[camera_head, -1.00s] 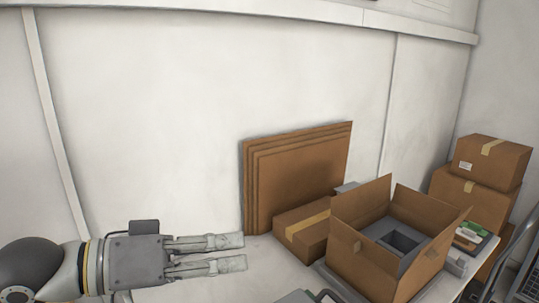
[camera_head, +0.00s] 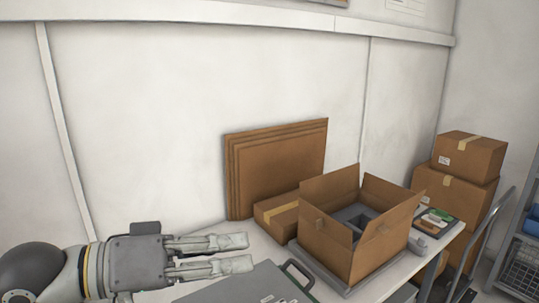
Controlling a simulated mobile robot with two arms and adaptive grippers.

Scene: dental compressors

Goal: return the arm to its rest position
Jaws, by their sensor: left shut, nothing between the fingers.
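My left gripper (camera_head: 208,256) is at the lower left in the head view. Its arm comes in from the left edge and its fingers point right, near parallel with a narrow gap between them. Nothing is between the fingers. It is over the left end of the table, apart from the boxes. My right gripper is not in the picture.
An open cardboard box (camera_head: 335,245) with a grey insert stands on the table. A closed box (camera_head: 277,217) and flat cardboard sheets (camera_head: 277,165) are behind it. A grey case (camera_head: 245,287) lies near my gripper. Stacked boxes (camera_head: 468,160) stand at right.

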